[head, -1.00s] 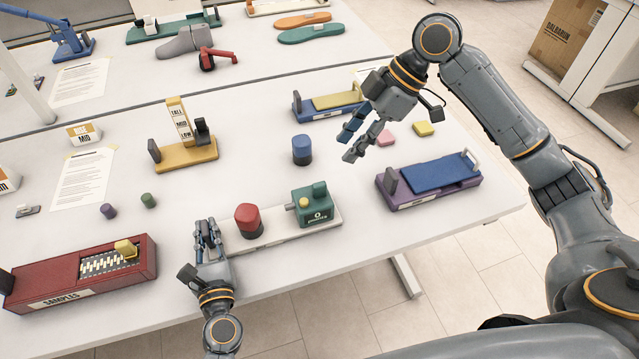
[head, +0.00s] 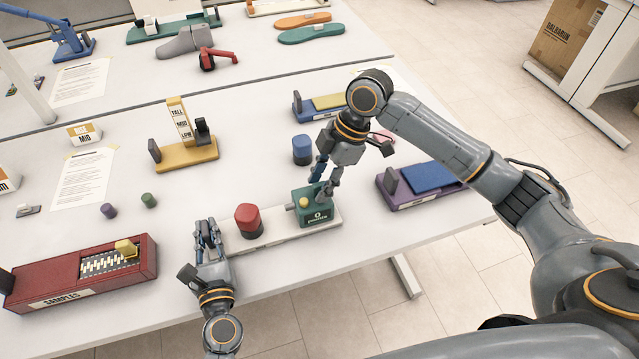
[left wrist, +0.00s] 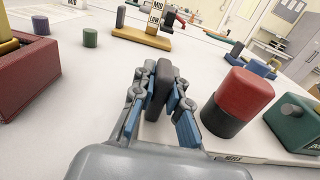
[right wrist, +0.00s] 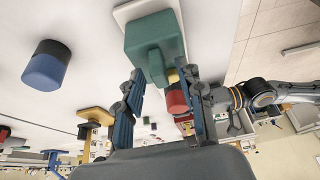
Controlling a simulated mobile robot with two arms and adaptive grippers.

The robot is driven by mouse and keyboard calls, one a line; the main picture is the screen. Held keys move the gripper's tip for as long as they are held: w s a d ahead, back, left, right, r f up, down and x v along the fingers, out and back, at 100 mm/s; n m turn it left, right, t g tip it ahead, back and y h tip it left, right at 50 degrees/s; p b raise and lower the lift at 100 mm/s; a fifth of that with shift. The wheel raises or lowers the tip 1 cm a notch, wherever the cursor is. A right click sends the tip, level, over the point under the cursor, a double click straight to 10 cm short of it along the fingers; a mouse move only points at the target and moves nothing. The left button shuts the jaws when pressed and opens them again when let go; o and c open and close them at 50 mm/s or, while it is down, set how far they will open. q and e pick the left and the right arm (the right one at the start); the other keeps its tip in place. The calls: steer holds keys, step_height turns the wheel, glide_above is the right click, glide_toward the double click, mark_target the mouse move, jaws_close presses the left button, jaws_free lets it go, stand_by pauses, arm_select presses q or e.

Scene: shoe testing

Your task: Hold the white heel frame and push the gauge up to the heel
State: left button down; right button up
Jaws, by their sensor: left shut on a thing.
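The white heel frame (head: 276,238) lies near the table's front edge. Its dark upright end plate (left wrist: 165,78) is between my left gripper's fingers (left wrist: 161,97), which are shut on it. The red heel with a black lower part (head: 247,217) stands on the frame just right of that plate. The green gauge (head: 317,215) sits at the frame's right end, with a gap to the heel. My right gripper (head: 321,187) is above the gauge, pointing down. In the right wrist view its fingers are apart, with the gauge's raised green tab (right wrist: 155,66) between or just beyond the tips; contact is unclear.
A blue-black cylinder (head: 302,150) stands behind the gauge. A purple fixture with a blue plate (head: 425,178) is to the right. A red sample box (head: 80,278) lies to the left and a yellow fixture (head: 185,156) behind. The table's front edge is close.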

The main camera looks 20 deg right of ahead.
mark_target(288, 205)
steer(key=shift+a+f, duration=0.2)
steer(key=shift+f, duration=0.3)
jaws_close()
steer(key=a, duration=0.5)
steer(key=shift+a, duration=0.35)
steer(key=shift+d, duration=0.1)
jaws_free()
